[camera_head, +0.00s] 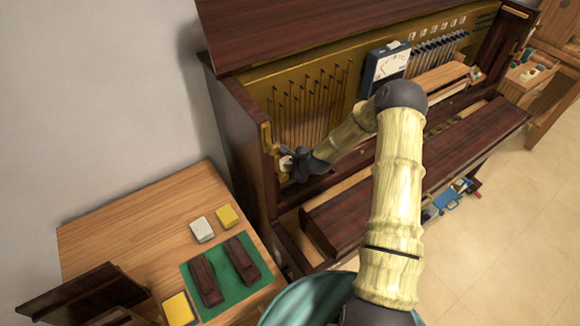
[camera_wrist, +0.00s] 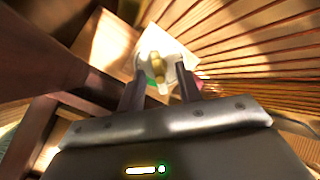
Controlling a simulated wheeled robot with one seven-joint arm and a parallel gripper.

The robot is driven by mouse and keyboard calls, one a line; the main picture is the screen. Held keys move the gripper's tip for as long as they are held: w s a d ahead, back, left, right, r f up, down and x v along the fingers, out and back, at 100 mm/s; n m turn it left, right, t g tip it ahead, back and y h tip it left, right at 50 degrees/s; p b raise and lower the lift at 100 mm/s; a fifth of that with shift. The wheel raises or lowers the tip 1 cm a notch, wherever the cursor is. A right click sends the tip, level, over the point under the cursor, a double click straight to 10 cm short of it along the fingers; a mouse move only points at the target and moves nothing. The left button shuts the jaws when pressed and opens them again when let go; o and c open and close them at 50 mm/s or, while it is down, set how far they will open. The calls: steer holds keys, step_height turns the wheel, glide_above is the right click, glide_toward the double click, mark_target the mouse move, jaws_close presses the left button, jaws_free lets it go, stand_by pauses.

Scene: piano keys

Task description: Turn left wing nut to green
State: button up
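The left wing nut (camera_wrist: 157,66) is a brass-coloured piece on a pale plate (camera_wrist: 176,48) in the wrist view. A bit of green shows at the plate's lower left and a bit of pink-red at its right, by the fingers. My gripper (camera_wrist: 159,86) has its two dark fingers apart, one on each side of the nut's near end. I cannot tell whether either finger touches it. In the head view my gripper (camera_head: 286,163) is at the left end of the open piano, and it mostly hides the nut there.
The piano's dark left side wall (camera_head: 244,150) stands close beside my gripper. A wooden side table (camera_head: 130,232) with a green mat (camera_head: 228,288), dark blocks and yellow and white pieces is at lower left. A meter box (camera_head: 386,66) stands on the piano.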

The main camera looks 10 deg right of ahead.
steer(key=c, duration=0.7)
steer(key=shift+m, duration=1.2)
steer(key=shift+c, duration=0.2)
steer(key=shift+m, duration=1.2)
steer(key=shift+m, duration=1.2)
